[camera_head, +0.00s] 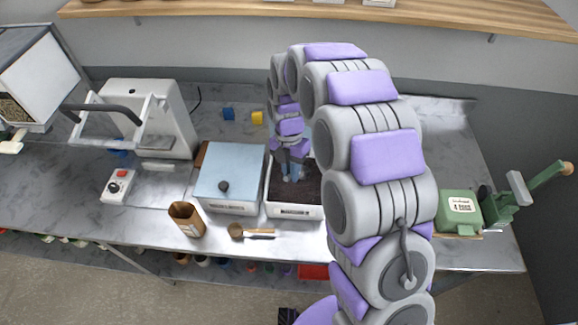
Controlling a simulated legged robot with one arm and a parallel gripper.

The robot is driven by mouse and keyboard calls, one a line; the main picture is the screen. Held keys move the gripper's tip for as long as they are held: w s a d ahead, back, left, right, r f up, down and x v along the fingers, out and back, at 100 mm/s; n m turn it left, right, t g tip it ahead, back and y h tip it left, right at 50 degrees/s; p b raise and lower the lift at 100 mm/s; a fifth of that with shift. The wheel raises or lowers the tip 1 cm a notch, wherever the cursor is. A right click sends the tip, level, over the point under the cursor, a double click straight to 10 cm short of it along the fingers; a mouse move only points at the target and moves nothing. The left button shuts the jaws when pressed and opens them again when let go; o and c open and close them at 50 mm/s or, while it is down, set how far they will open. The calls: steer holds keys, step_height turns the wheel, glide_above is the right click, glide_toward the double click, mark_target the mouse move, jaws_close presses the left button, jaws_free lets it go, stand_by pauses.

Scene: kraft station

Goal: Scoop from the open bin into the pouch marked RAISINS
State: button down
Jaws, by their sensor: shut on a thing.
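The open bin (294,212) is a white-fronted box with dark contents, right of a bin closed by a light blue lid (232,166). My gripper (291,178) points down inside the open bin, low over or touching the contents. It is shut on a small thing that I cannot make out. A brown kraft pouch (186,220) stands upright with its top open, left of the bins near the front edge. No word on it is legible.
Blue (229,114) and yellow (257,118) blocks lie behind the bins. Green equipment (460,208) stands at right. My arm hides the counter right of the bin.

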steer(key=shift+s+a+f+t+h, duration=0.3)
steer(key=shift+s+f+t, duration=0.05)
steer(key=shift+f+t, duration=0.3)
steer(key=shift+s+a+r+m+t+h+p, duration=0.1)
steer(key=shift+s+a+r+t+h+p, duration=0.3)
steer(key=shift+r, duration=0.85)
steer(key=shift+s+r+m+t+h+p, duration=0.1)
steer(key=shift+r+t+h, duration=0.3)
steer(key=shift+r+t, duration=0.7)
steer(key=shift+s+a+r+m+t+h+p, duration=0.15)
steer(key=shift+s+a+r+t+h, duration=0.2)
steer(key=shift+r, duration=1.1)
steer(key=shift+w+d, duration=0.15)
steer(key=shift+d, duration=0.05)
